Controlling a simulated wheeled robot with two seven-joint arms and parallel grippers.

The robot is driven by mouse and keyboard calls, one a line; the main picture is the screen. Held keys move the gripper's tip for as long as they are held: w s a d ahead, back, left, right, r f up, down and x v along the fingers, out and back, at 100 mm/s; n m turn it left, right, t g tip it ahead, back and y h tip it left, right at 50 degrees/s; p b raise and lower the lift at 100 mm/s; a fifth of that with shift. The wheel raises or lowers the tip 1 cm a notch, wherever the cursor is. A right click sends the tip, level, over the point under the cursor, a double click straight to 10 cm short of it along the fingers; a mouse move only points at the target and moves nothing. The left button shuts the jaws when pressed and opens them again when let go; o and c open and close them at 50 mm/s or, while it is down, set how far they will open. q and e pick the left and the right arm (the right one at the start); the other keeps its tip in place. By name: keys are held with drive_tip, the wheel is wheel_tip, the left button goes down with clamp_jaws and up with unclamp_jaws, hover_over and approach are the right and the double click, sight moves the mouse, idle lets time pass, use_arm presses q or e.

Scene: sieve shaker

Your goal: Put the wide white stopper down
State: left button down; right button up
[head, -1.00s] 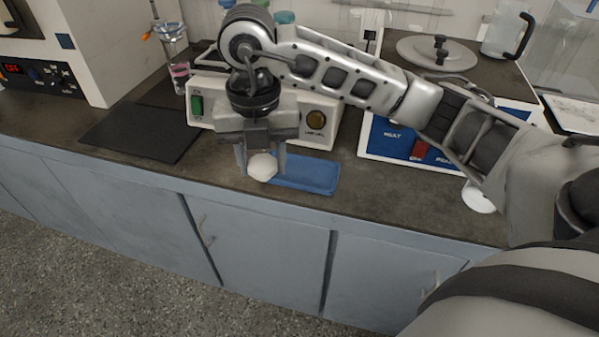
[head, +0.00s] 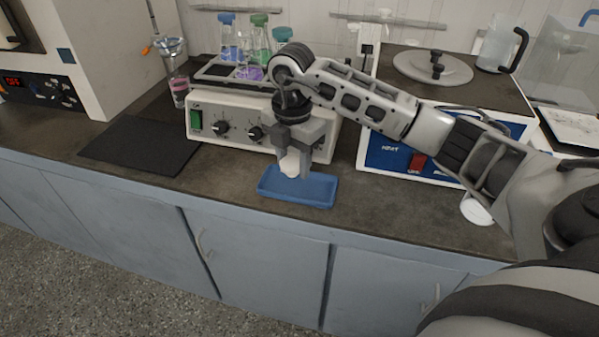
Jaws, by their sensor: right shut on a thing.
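The wide white stopper (head: 290,163) is between the fingers of my right gripper (head: 291,170), which is shut on it. The gripper points down over the blue tray (head: 312,198) on the bench top. The stopper shows over the tray's back part; whether it touches the tray I cannot tell. The fingers hide part of the stopper. My left gripper is not in view.
The shaker (head: 235,126) with several capped flasks stands behind the tray. A blue-fronted bath (head: 393,155) stands to the right. A black mat (head: 143,146) lies to the left. A white round thing (head: 475,211) lies at the right. The bench's front edge is close to the tray.

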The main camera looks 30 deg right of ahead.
sight(299, 186)
drive_tip(key=shift+w+d+f, duration=0.25)
drive_tip(key=shift+d+f, duration=0.2)
drive_tip(key=shift+f, duration=0.15)
drive_tip(key=shift+w+d+f, duration=0.25)
drive_tip(key=shift+d+f, duration=0.2)
drive_tip(key=shift+f, duration=0.15)
drive_tip(key=shift+w+d+f+p, duration=0.1)
drive_tip(key=shift+d+f+p, duration=0.05)
drive_tip(key=shift+f, duration=0.85)
drive_tip(key=shift+w+d+f+p, duration=0.1)
drive_tip(key=shift+d+f+p, duration=0.05)
drive_tip(key=shift+f, duration=0.85)
drive_tip(key=o, duration=0.9)
drive_tip(key=shift+f, duration=0.1)
drive_tip(key=shift+o, duration=0.2)
